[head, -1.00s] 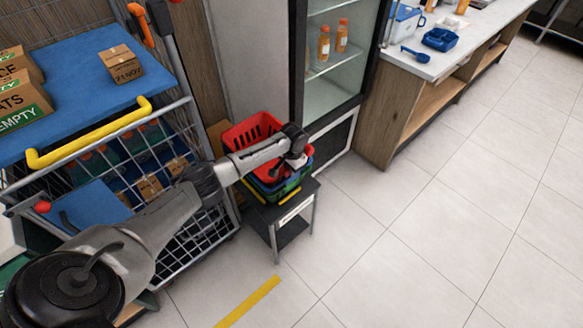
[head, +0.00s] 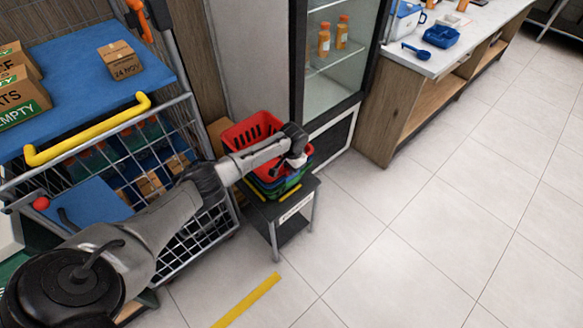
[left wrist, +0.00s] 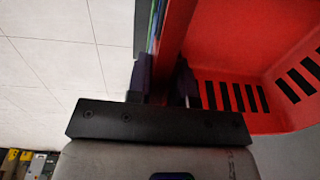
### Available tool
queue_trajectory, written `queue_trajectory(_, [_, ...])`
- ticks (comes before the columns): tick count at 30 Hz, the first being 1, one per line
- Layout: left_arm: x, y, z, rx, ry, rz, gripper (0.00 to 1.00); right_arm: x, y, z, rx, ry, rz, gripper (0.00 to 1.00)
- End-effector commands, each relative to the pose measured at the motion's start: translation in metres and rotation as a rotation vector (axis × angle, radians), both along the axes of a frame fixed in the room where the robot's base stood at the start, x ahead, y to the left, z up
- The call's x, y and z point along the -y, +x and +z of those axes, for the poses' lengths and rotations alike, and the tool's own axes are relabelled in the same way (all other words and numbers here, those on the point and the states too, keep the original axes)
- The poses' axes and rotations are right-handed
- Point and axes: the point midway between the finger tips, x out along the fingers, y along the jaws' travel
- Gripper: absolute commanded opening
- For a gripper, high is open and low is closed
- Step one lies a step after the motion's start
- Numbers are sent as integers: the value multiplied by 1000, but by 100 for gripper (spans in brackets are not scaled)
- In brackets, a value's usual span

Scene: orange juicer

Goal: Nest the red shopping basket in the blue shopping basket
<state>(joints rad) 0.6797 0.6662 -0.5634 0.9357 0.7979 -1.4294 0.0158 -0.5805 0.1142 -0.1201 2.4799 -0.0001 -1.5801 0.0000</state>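The red basket (head: 247,130) sits on top of a stack of baskets on a small dark stand. Its slotted inside fills the right of the left wrist view (left wrist: 225,45). Green and blue edges (head: 268,188) show under it, but I cannot tell the blue basket's full shape. My left gripper (head: 296,160) is at the red basket's right side. In the left wrist view its fingers (left wrist: 165,82) straddle the red wall, one inside and one outside, with little gap visible. The fingertips are partly hidden. My right gripper is not in view.
A wire cart (head: 185,235) with a blue shelf and yellow handle stands left of the dark stand (head: 287,228). A wooden counter (head: 385,115) stands to the right.

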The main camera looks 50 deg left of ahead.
Motion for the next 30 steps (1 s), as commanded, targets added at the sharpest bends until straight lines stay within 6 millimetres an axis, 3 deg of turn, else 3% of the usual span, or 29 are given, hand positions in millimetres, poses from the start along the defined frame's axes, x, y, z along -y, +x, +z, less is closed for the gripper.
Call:
queue_trajectory(9, [0,0,0,0,0,0,50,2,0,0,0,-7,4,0])
queue_trajectory(18, [0,0,4,0,-1,0,51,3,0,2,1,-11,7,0])
queue_trajectory(23, [1,0,25,1,0,-2,51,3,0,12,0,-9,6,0])
queue_trajectory(30, [3,1,73,2,0,-2,51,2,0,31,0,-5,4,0])
